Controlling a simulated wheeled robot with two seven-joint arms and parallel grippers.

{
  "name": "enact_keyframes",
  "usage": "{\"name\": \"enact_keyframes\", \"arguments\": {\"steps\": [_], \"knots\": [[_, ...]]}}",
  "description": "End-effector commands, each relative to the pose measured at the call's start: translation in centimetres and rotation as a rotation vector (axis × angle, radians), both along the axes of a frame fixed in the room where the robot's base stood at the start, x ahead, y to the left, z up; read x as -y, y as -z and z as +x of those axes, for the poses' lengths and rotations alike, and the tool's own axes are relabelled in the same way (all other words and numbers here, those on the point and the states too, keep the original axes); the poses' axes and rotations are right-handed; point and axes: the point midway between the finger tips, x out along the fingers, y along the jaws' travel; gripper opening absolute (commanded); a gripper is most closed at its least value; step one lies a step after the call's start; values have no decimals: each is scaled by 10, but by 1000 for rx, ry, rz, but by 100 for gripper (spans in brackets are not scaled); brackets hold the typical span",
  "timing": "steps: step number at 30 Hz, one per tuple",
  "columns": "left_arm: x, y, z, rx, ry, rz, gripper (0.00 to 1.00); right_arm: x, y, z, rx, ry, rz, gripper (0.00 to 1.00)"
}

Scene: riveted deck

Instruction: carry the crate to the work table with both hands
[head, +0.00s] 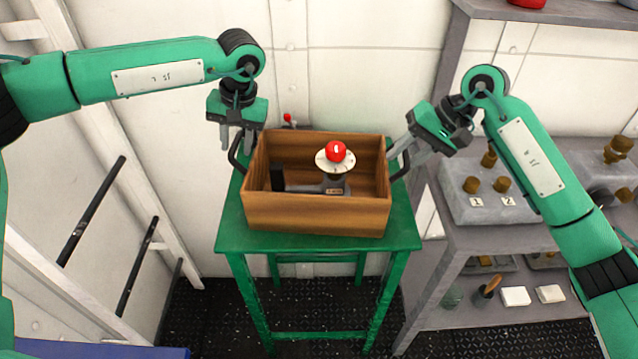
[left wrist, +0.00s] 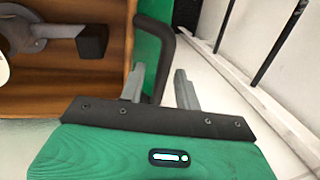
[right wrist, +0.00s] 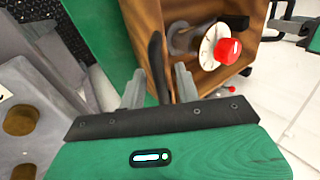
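The wooden crate (head: 315,214) stands level on a small green table (head: 400,235). It has a black handle at each end, the left handle (left wrist: 168,50) and the right handle (right wrist: 156,60). Inside lie a grey device with a black block and a white disc topped by a red knob (head: 336,152). My left gripper (head: 238,140) is open, its fingers on either side of the left handle with gaps visible. My right gripper (head: 407,155) is open, with the right handle between its fingers. I cannot tell which surface is the work table.
A grey shelf unit (head: 470,240) stands close on the right, with brass-knobbed blocks and small items. A white ladder-like frame with black bars (head: 90,215) is on the left. A white wall is behind. Dark deck (head: 215,310) shows in front. A blue edge (head: 130,352) shows at bottom left.

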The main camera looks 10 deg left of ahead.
Motion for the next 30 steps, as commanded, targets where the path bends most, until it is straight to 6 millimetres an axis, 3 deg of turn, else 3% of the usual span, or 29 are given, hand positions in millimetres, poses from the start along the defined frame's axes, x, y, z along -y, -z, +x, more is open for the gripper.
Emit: {"name": "enact_keyframes", "arguments": {"steps": [11, 16, 30], "knots": [[-1, 4, 0, 0, 0, 1, 31, -2, 3, 0, 0, 0, 0, 31], [-1, 4, 0, 0, 0, 1, 0, -2, 3, 0, 0, 0, -1, 0], [-1, 3, 0, 0, -1, 1, 0, -2, 3, 0, -1, 1, -1, 0]]}}
